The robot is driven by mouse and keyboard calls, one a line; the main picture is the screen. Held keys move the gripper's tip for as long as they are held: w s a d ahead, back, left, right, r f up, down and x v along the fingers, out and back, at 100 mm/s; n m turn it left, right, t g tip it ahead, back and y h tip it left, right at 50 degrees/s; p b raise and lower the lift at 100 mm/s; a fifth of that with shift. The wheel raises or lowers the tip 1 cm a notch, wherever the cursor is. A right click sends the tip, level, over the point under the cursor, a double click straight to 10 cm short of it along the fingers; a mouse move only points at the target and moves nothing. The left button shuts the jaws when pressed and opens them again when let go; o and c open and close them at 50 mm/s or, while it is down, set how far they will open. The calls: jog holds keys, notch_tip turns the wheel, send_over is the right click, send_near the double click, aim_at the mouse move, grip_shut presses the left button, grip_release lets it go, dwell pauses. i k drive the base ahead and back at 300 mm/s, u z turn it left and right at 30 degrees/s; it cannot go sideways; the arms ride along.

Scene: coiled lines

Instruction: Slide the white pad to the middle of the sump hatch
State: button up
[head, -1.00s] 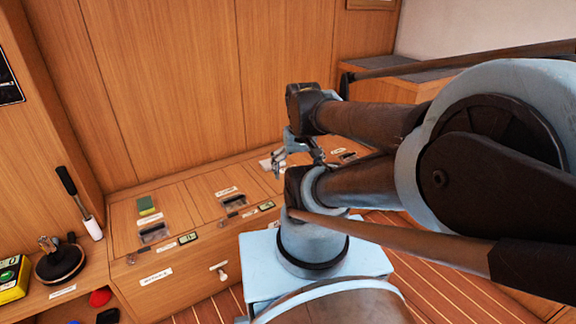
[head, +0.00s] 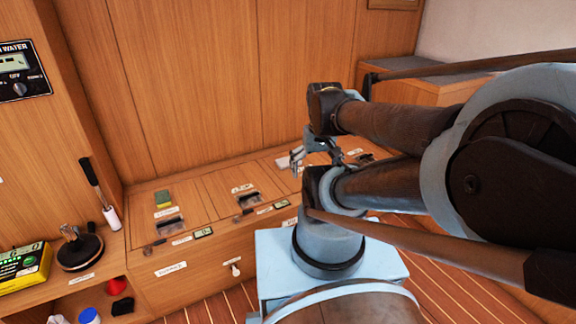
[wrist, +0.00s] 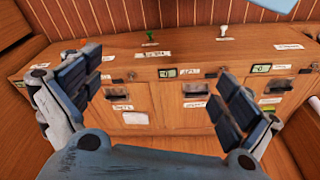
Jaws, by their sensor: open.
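A flat white pad (head: 283,162) lies on the bench top toward the wall, right of the middle hatch in the head view. It seems to be the blank white rectangle (wrist: 135,118) on the left hatch in the wrist view, close to that hatch's label. The hatch labels are too small to read, so I cannot tell which is the sump hatch. My gripper (wrist: 160,80) is open and empty, its fingers spread above the hatches. In the head view my gripper (head: 304,158) is just right of the pad, and my arm hides part of the bench.
The hatches have recessed dark handles (wrist: 195,88). Small displays (wrist: 166,73) sit along the bench's front edge. A green sponge (head: 163,198) lies on the left hatch. A wooden wall (head: 190,80) rises behind the bench.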

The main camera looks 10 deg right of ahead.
aim_at(283, 163)
jog(key=k, duration=1.3)
jog(key=z, duration=0.6)
jog(key=i, duration=1.55)
jog(key=u, duration=0.15)
